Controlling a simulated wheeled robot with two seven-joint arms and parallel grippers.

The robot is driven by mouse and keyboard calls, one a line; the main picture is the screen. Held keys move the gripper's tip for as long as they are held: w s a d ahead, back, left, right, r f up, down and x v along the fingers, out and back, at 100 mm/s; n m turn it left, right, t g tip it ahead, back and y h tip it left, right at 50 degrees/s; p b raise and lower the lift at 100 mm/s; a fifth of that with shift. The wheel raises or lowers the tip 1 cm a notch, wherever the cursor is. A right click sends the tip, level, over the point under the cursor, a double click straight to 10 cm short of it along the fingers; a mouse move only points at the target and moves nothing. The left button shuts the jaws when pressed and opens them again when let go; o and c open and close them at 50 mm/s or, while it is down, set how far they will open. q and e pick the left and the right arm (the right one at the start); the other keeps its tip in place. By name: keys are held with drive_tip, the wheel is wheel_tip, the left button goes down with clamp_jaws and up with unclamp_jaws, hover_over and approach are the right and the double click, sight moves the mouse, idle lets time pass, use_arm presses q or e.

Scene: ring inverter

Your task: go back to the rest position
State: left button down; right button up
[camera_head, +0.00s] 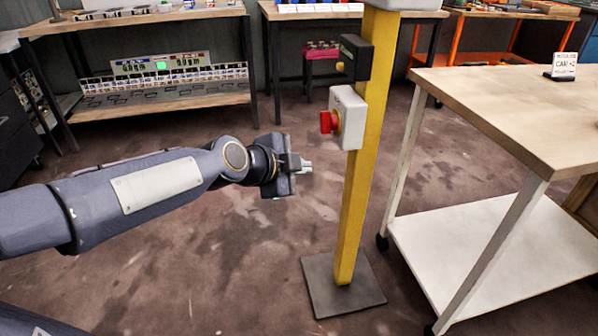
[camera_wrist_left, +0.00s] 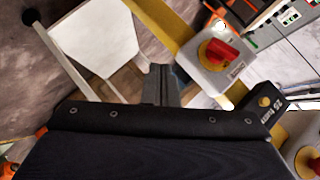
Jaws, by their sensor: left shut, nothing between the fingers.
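My left gripper (camera_head: 305,165) reaches in from the left in the head view, shut and empty. It is held in the air to the left of a yellow post (camera_head: 360,190), apart from it. In the left wrist view its closed fingers (camera_wrist_left: 164,82) stick out past the dark gripper body. On the post sits a white box (camera_head: 350,118) with a red rotary switch (camera_head: 327,121). The red switch also shows in the left wrist view (camera_wrist_left: 221,51). My right gripper is not in view.
A dark box (camera_head: 356,58) is fixed above the white one. The post stands on a grey base plate (camera_head: 318,288). A wheeled wooden-topped cart (camera_head: 490,100) stands at the right, with a small sign (camera_head: 563,67) on it. Benches line the back. The floor left of the post is open.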

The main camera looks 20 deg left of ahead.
use_arm(q)
drive_tip(key=shift+s+a, duration=0.1)
drive_tip(key=shift+s, duration=0.25)
